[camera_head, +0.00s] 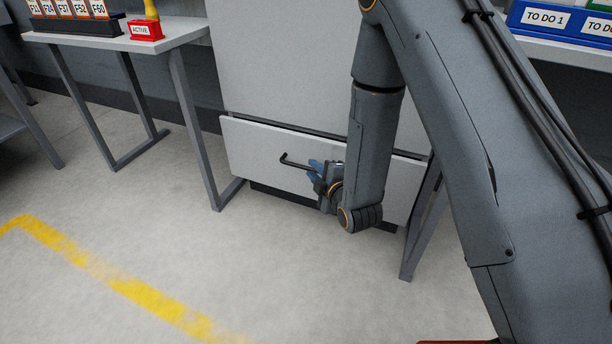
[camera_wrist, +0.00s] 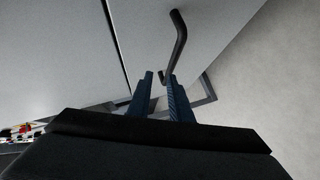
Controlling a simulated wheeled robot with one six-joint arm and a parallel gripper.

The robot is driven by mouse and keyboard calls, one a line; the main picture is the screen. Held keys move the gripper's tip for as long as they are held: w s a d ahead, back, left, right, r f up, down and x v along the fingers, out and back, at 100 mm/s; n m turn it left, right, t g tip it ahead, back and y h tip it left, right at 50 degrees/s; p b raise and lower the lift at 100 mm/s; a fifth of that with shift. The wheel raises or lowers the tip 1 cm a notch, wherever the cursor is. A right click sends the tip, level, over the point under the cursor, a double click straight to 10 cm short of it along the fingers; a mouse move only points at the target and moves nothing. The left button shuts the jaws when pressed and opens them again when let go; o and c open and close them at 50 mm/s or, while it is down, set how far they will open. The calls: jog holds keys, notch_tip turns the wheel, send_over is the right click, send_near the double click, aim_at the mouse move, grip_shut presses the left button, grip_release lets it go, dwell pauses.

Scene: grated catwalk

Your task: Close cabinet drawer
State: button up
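The cabinet (camera_head: 285,65) is pale grey, and its low, wide drawer (camera_head: 255,150) stands a little out, with a dark gap along its top edge. A black bar handle (camera_head: 295,163) sits on the drawer front. My gripper (camera_head: 314,169) is low at the drawer front, beside the right part of the handle. In the wrist view, the blue fingers of my gripper (camera_wrist: 160,77) are apart, and the lower end of the handle (camera_wrist: 182,35) shows at the gap between their tips. Whether they touch the handle is unclear. My arm hides the drawer's right part.
A table (camera_head: 120,38) with labelled binders (camera_head: 70,10) and a red box marked ACTIVE (camera_head: 145,29) stands left of the cabinet. Blue TO DO bins (camera_head: 560,20) are on a surface at right. The floor (camera_head: 230,260) before the drawer is clear, with a yellow line (camera_head: 130,288).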

aim_at(306, 169)
jog(key=shift+n+t+y, duration=0.5)
jog(key=shift+n+t, duration=0.3)
jog(key=w+a+f+b, duration=0.1)
jog(key=w, duration=0.1)
jog(key=w+a+f+b, duration=0.1)
jog(key=w+f+b, duration=0.1)
jog(key=w+a+f+b, duration=0.1)
jog(key=w, duration=0.1)
jog(key=shift+w+f+b, duration=0.2)
jog(key=shift+w+b, duration=0.1)
jog(key=shift+c, duration=0.2)
grip_shut()
